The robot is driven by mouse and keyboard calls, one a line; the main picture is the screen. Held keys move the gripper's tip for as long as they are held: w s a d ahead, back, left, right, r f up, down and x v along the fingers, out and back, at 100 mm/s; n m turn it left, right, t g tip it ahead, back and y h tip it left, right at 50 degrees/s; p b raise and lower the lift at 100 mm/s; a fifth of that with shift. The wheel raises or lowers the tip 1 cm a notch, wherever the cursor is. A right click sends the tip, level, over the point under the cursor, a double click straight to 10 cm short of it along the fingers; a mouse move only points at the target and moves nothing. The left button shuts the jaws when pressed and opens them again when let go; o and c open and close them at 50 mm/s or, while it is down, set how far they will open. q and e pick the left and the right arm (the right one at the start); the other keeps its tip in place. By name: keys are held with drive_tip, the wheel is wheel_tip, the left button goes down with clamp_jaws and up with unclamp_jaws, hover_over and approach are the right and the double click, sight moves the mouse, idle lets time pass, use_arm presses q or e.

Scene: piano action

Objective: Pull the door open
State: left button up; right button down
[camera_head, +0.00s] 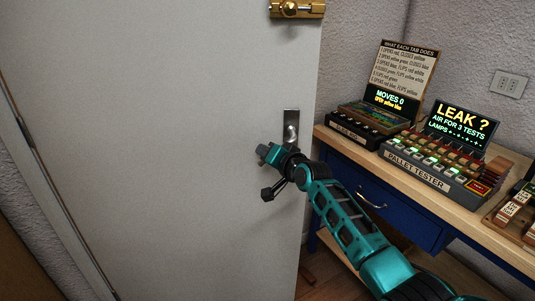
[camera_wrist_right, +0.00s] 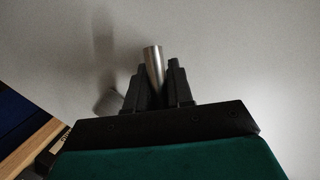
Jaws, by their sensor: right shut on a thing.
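The door (camera_head: 170,130) is a large pale grey panel filling the left and middle of the head view. Its handle (camera_head: 291,132) has a metal plate near the door's right edge. My right gripper (camera_head: 273,172) is at the door's face just below the plate and hides part of the handle. In the right wrist view the gripper (camera_wrist_right: 157,88) is shut on the metal handle bar (camera_wrist_right: 153,62), whose end sticks out between the two black fingers. My left gripper is in neither view.
A blue table with a wooden top (camera_head: 340,139) stands right of the door. It bears a pallet tester (camera_head: 432,172), a box with a lit "MOVES 0" screen (camera_head: 375,120) and other devices. A brass latch (camera_head: 297,9) is at the door's top right. A wall socket (camera_head: 509,83) is at right.

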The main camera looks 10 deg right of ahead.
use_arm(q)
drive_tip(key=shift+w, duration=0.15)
use_arm(e)
drive_tip(key=shift+d, duration=0.15)
drive_tip(key=c, duration=1.1)
unclamp_jaws()
drive_tip(key=shift+w, duration=0.1)
use_arm(q)
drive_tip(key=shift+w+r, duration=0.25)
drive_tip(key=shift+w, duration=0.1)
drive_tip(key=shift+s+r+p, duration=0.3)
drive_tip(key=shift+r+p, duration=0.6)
drive_tip(key=shift+p, duration=0.2)
use_arm(e)
drive_tip(key=v, duration=1.3)
drive_tip(key=shift+f, duration=0.1)
